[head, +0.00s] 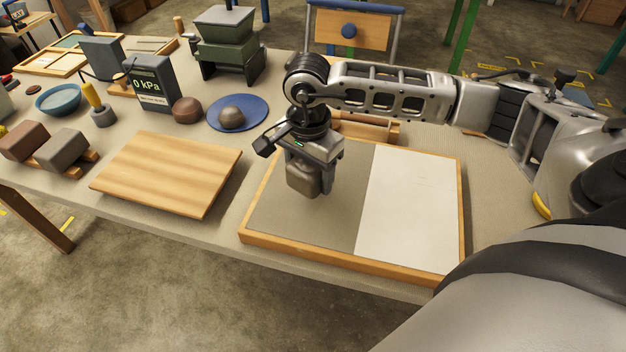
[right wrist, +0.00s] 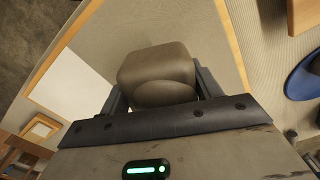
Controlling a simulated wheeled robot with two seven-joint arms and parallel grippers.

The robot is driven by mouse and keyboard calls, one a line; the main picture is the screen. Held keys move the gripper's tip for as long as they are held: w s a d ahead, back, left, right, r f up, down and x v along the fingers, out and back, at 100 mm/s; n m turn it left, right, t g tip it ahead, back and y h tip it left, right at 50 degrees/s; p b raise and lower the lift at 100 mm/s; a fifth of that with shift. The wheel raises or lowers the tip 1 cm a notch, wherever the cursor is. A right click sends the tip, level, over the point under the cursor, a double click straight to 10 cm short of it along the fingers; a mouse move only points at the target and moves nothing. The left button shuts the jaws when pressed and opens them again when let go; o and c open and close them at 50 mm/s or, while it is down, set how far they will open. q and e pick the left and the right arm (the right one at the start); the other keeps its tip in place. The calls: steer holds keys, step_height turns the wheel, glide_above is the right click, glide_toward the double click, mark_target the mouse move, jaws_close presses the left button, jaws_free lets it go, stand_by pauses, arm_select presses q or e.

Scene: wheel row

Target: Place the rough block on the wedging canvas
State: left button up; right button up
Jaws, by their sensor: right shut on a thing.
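A grey-brown rough block (head: 304,178) is held between the fingers of my right gripper (head: 304,165). It also shows in the right wrist view (right wrist: 157,72), between the two dark fingers. The wedging board (head: 250,241) has a wooden frame, with a grey canvas half (head: 330,222) on the left and a white half (head: 415,205) on the right. The block is over the grey canvas half. Whether its underside touches the canvas I cannot tell. My left gripper is not in view.
A bare wooden board (head: 165,175) lies left of the wedging board. Brown and grey blocks (head: 62,150) rest on wooden strips at far left.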

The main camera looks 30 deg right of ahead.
steer(key=shift+d+f, duration=0.25)
steer(key=shift+d, duration=0.05)
step_height(320, 180, down, 2)
steer(key=shift+d+f+p, duration=0.15)
steer(key=shift+p, duration=0.3)
steer(key=shift+w+f, duration=0.1)
steer(key=shift+f, duration=0.7)
steer(key=o, duration=1.3)
steer(key=shift+o, duration=0.6)
steer(key=shift+r, duration=0.4)
step_height(320, 180, up, 11)
steer(key=shift+f+b, duration=0.2)
steer(key=shift+b, duration=0.45)
steer(key=shift+r, duration=0.55)
